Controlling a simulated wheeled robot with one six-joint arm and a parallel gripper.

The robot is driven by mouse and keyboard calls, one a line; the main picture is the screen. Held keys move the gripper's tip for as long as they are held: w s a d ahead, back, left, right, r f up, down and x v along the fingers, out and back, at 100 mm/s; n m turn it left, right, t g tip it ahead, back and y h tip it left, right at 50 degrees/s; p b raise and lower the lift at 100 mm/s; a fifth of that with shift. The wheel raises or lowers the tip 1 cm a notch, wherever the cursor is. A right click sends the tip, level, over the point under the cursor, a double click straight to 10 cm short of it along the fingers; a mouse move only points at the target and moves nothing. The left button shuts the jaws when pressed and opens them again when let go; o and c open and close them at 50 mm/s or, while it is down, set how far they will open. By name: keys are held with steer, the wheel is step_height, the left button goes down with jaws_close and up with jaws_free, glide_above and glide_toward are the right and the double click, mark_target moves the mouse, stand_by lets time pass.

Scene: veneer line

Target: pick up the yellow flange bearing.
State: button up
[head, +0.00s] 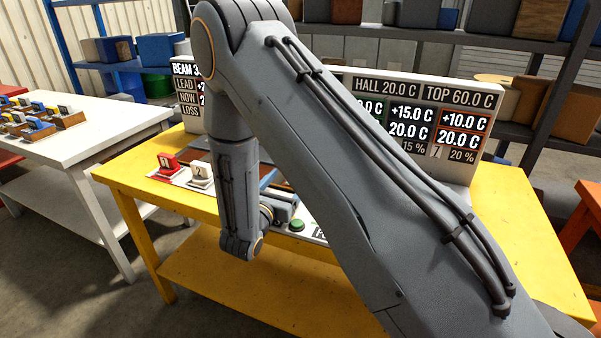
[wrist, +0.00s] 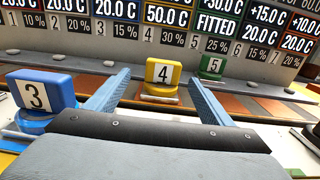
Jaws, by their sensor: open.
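A yellow block marked 4 (wrist: 162,76) stands upright on a low base in the wrist view. It is the only yellow numbered piece there, and I cannot tell from its shape that it is a flange bearing. My gripper (wrist: 157,80) is open, with one blue finger on each side of the yellow block's place in the picture. The block appears beyond or near the fingertips, and I see no contact. In the head view my arm hides the yellow block and most of the gripper.
A blue block marked 3 (wrist: 43,92) stands close to the left finger. A green block marked 5 (wrist: 211,66) is behind on the right. Red (head: 167,162) and white (head: 200,172) blocks stand on the yellow table (head: 125,172). A display board (head: 345,84) rises behind.

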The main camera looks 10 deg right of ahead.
steer(key=shift+d+p+x, duration=0.2)
steer(key=shift+p+x, duration=1)
steer(key=shift+x, duration=1.65)
steer(key=shift+s+r, duration=0.15)
steer(key=c, duration=1.5)
